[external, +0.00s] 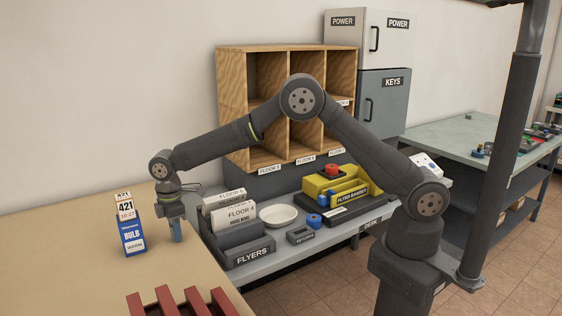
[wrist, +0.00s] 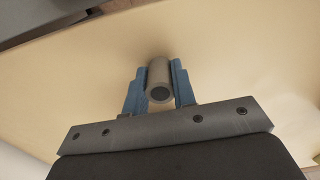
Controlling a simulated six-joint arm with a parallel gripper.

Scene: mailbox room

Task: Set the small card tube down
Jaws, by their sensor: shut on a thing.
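The small card tube (wrist: 159,74) is grey-brown with a dark open end, seen in the wrist view between the two blue fingers of my gripper (wrist: 159,90). The fingers are shut on its sides. In the external view my gripper (external: 176,231) points down over the tan table (external: 190,275), near its right edge, and the tube cannot be made out there. I cannot tell whether the tube touches the table top.
A blue bulb box (external: 132,238) with a 421 ticket on top stands left of my gripper. A dark red slatted rack (external: 180,304) is at the front. To the right, a grey bench holds a FLYERS holder (external: 250,250) and a white bowl (external: 279,217). Bare table surrounds the gripper.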

